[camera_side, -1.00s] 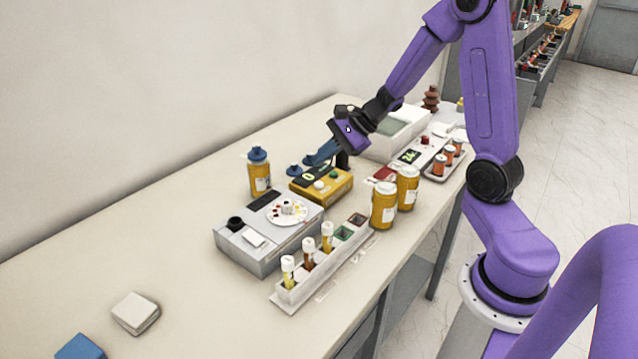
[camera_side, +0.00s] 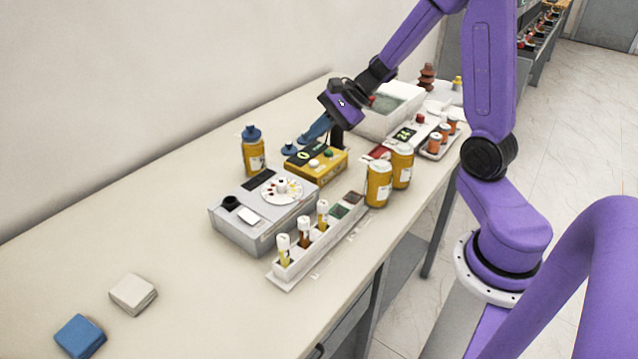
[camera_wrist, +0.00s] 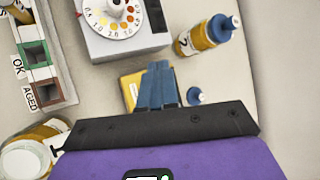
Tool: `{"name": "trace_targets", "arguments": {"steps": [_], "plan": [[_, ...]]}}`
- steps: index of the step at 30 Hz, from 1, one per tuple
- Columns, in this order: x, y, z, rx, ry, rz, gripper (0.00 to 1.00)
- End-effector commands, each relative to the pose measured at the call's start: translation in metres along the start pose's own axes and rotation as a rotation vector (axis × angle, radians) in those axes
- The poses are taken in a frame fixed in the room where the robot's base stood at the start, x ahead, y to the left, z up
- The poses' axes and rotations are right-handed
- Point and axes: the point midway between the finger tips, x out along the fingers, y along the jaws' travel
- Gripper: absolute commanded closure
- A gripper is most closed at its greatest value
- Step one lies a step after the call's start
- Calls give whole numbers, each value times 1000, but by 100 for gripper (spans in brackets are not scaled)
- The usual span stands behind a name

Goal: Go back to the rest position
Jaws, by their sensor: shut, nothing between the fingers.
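My gripper (camera_side: 312,134) is purple and black with blue fingers. In the side view it hangs above the back of the yellow device (camera_side: 318,163) with a green-lit display, angled down to the left. The fingers are together and empty. In the wrist view the shut blue fingers (camera_wrist: 157,88) lie in front of the yellow device (camera_wrist: 131,88) and hide much of it. I cannot tell from these views how far the fingertips are above it.
A blue-capped bottle (camera_side: 253,150) and a grey device with a colour dial (camera_side: 262,207) stand nearby. The table's left part is mostly clear, with a white block (camera_side: 133,293) and a blue block (camera_side: 80,336).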

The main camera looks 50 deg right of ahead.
Motion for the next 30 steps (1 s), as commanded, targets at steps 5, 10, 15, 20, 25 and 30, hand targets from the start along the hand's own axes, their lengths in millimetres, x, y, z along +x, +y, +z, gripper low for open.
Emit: {"name": "trace_targets", "arguments": {"steps": [5, 10, 15, 20, 25, 30], "plan": [[6, 40, 67, -340, -121, 169, 100], [-3, 96, 121, -726, -247, 351, 100], [-23, 151, 151, -1118, -361, 515, 100], [-47, 194, 161, -1490, -450, 648, 100], [-73, 224, 158, -1893, -519, 760, 100], [-91, 237, 152, -2229, -547, 826, 100]]}}
